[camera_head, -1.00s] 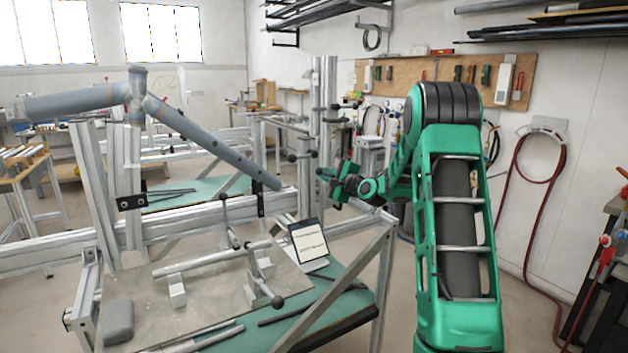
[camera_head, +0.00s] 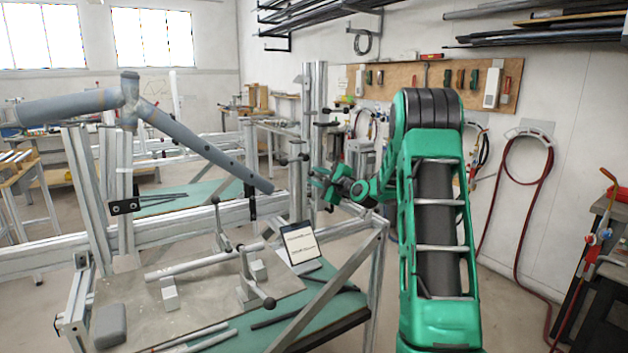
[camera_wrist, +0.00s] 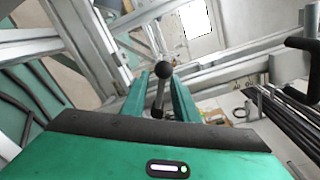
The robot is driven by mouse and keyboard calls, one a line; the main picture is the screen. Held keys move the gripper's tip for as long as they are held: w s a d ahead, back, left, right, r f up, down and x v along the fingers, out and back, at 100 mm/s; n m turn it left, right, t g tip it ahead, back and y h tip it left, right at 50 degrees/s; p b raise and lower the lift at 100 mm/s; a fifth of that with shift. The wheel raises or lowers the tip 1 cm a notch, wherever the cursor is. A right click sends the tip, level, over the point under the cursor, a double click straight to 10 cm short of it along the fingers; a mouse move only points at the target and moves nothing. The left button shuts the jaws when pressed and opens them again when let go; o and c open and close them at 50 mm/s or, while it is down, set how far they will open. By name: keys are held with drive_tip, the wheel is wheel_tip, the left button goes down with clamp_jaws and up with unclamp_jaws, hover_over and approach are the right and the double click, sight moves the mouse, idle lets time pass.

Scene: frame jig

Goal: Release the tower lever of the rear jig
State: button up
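The frame jig's upright tower (camera_head: 297,185) stands right of the grey frame tube (camera_head: 200,150), with black-knobbed levers on it. My gripper (camera_head: 314,187) is at the right side of this tower in the head view. In the wrist view, my gripper (camera_wrist: 163,92) has its two green fingers apart.
A bench with a green top (camera_head: 225,334) holds a grey plate with tubes and clamps. A tablet (camera_head: 300,243) stands on it, close below my gripper. A dark bar handle (camera_wrist: 304,62) shows at the right of the wrist view.

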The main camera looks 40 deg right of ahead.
drive_tip(key=shift+s, duration=0.1)
drive_tip(key=s, duration=1)
drive_tip(key=shift+s+a+r, duration=0.15)
drive_tip(key=shift+s+r, duration=0.05)
drive_tip(key=shift+r, duration=0.05)
drive_tip(key=shift+f, duration=0.2)
drive_tip(key=c, duration=0.7)
drive_tip(key=f+m, duration=0.1)
drive_tip(key=a+f+m, duration=0.1)
drive_tip(key=f+m, duration=0.1)
drive_tip(key=s+f+m, duration=0.1)
drive_tip(key=f, duration=0.1)
drive_tip(key=shift+a+m+t+y, duration=0.3)
drive_tip(key=shift+a+t+y, duration=0.05)
drive_tip(key=shift+t+y, duration=0.05)
drive_tip(key=w+r+m+t+h, duration=0.1)
drive_tip(key=w+r+m, duration=0.2)
drive_tip(key=w+m, duration=0.3)
drive_tip(key=shift+w+a+m, duration=0.15)
drive_tip(key=shift+w+m, duration=0.25)
drive_tip(key=shift+w, duration=0.8)
